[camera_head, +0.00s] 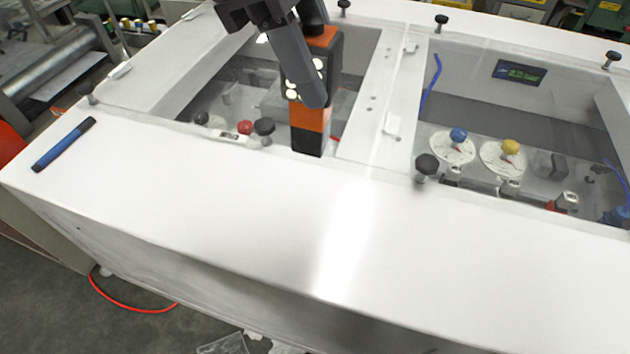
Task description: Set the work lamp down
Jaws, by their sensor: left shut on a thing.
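The work lamp (309,115) is an upright black and orange stick with white round lights on its side. My left gripper (308,80) reaches in from the top and is shut on the lamp, with a dark grey finger across its middle. The lamp's lower end shows in front of the left opening of the white cabinet, close to the divider. I cannot tell whether its foot touches anything. My right gripper is not in view.
The white cabinet top (250,220) has a broad clear front strip. A blue marker (64,144) lies at its left. Black knobs (427,165) stand along the openings. Dials with blue and yellow knobs (502,155) sit in the right opening. A red cable (130,304) lies on the floor.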

